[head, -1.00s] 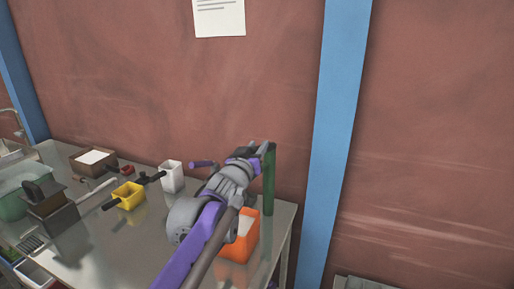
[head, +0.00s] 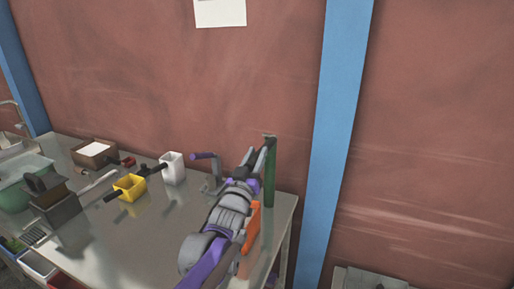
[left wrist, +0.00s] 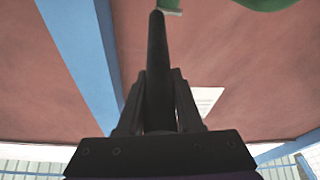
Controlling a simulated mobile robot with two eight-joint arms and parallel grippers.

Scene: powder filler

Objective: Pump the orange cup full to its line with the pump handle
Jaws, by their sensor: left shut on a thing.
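A green upright pump post (head: 270,178) stands near the right end of the table. My left gripper (head: 259,155) is beside the top of this post. In the left wrist view its fingers are closed around a dark bar, the pump handle (left wrist: 160,70), which runs up toward a green part at the top. The orange cup (head: 252,229) is on the table below, mostly hidden behind my left arm. Its inside and its line do not show now. My right gripper is not in view.
A purple-handled fixture (head: 205,156) stands left of my gripper. A white cup (head: 173,169), a yellow cup (head: 130,187) and a dark box (head: 55,209) are farther left on the metal table (head: 150,240). A blue column (head: 345,120) rises behind on the right.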

